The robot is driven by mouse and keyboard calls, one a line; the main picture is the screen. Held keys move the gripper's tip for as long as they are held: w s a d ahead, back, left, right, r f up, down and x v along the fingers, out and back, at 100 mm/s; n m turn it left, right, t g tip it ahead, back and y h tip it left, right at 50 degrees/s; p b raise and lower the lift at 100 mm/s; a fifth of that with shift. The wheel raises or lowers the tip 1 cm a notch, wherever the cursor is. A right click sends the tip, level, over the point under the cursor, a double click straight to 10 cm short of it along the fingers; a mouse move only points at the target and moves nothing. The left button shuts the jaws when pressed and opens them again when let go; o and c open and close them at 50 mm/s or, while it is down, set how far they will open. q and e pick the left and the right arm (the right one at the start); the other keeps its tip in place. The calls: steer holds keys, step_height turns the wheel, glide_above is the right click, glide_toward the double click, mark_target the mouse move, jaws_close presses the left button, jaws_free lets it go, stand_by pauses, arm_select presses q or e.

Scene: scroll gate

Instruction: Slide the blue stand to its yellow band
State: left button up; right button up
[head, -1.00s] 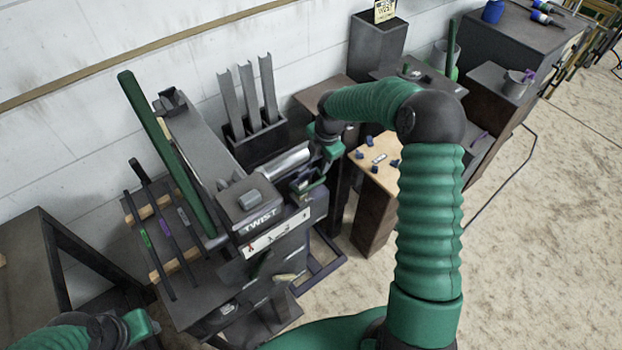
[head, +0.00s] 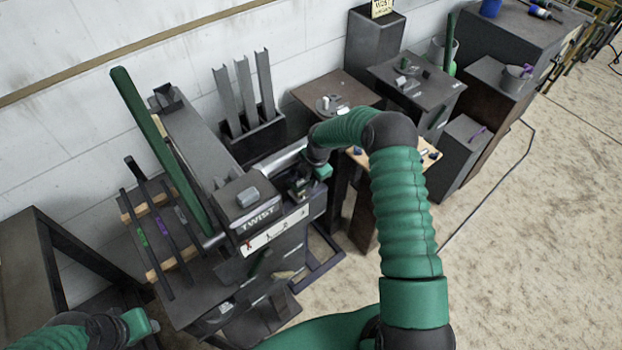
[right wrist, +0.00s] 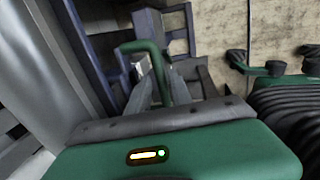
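A dark blue frame (head: 322,270), which may be the blue stand, shows low beside the grey machine marked TWIST (head: 262,218). Bluish bars (right wrist: 92,62) also show in the right wrist view. I cannot make out a yellow band. My right gripper (head: 300,187) is at the machine's right end, by the silver cylinder (head: 280,160), above the blue frame. In the right wrist view a green hooked bar (right wrist: 160,68) and grey pointed parts show ahead of it; whether the fingers hold anything is unclear. My left gripper (head: 142,326) is at the lower left, its fingers barely visible.
A rack with dark rods (head: 160,225) stands left of the machine. A holder with upright grey channels (head: 250,135) stands behind it. Dark pedestals and tables (head: 420,85) line the wall at the right. The pale floor (head: 520,250) at the right is clear.

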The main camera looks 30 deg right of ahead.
jaws_close()
stand_by(1.1)
